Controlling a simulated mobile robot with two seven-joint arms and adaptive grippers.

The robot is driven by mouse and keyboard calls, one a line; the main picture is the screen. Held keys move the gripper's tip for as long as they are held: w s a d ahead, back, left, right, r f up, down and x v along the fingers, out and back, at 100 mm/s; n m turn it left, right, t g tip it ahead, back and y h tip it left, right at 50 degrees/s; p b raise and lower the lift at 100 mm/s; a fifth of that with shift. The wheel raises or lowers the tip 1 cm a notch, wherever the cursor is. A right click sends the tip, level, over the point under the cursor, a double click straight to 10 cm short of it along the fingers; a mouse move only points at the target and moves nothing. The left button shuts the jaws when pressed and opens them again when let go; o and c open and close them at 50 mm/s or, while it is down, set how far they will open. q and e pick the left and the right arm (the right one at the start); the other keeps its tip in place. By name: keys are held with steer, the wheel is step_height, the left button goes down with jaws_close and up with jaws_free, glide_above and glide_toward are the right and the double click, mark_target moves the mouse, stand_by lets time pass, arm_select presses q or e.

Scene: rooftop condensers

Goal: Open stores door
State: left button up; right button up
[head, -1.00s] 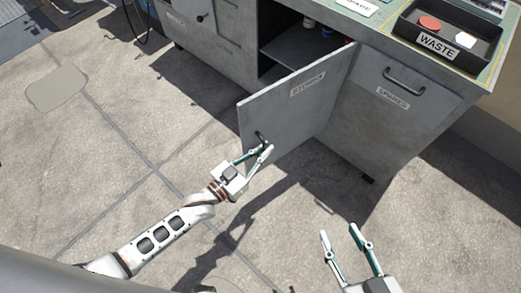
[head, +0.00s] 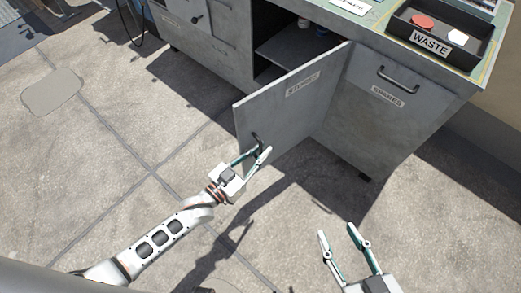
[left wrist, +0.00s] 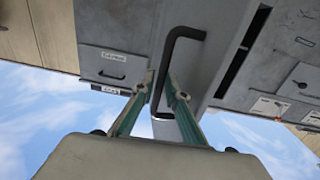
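The grey stores door (head: 285,115), with a label on its face, stands open and swung out from the grey cabinet (head: 365,130). Shelf space shows dark behind it. Its dark handle (head: 255,140) is near the free edge. My left gripper (head: 262,149) is at this handle. In the left wrist view, the handle (left wrist: 182,33) runs down between the fingertips of my left gripper (left wrist: 164,88), which look closed in on the bar. My right gripper (head: 337,232) is open and empty over the floor, apart from the cabinet.
The spares front (head: 360,115) with its own handle is right of the open door. On the worktop sits a black waste tray (head: 478,52) holding a red disc (head: 422,22) and a white piece (head: 457,37). The paved floor (head: 110,130) left of the door is clear.

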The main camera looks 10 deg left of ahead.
arm_select(q)
steer(key=v, duration=1.2)
